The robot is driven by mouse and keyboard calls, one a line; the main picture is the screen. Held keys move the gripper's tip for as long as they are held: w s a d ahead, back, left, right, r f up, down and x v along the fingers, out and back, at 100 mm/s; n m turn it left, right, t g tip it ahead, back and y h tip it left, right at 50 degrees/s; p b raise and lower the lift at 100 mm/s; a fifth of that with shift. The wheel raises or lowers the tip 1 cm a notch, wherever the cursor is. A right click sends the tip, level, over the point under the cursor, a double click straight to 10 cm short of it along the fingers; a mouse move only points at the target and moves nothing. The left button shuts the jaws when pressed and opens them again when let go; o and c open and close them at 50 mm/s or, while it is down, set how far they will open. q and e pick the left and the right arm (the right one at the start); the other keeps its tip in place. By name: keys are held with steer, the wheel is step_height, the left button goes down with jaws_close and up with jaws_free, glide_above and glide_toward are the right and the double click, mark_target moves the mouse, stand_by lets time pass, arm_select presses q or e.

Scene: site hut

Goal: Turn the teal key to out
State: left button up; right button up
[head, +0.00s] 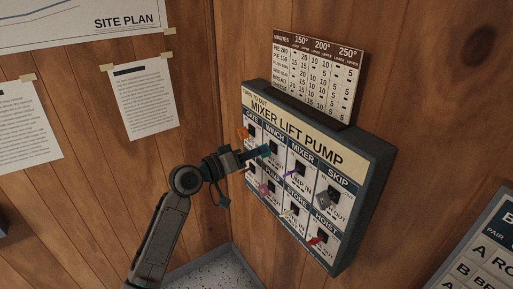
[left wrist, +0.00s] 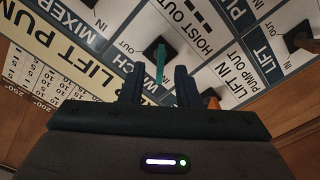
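The teal key (head: 267,149) sits in the WINCH slot of the key panel (head: 297,137), in the upper row. In the left wrist view the teal key (left wrist: 160,62) stands out from its dark lock, upright in the picture. My left gripper (head: 250,156) is in front of the panel at this key. In the left wrist view its two fingers (left wrist: 160,86) are apart, with the key between them and a gap on each side. The gripper partly hides the WINCH label; I cannot tell which mark the key points at. My right gripper is not in view.
Nearby keys are orange (head: 243,133), purple (head: 291,172), pink (head: 264,189), grey (head: 323,199) and red (head: 317,240). The orange key's tip (left wrist: 213,103) shows close to the fingers in the left wrist view. A printed chart (head: 318,75) stands above the panel.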

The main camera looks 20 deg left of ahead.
arm_select(q)
steer(key=shift+w+d, duration=0.3)
steer(key=shift+w, duration=0.1)
jaws_close()
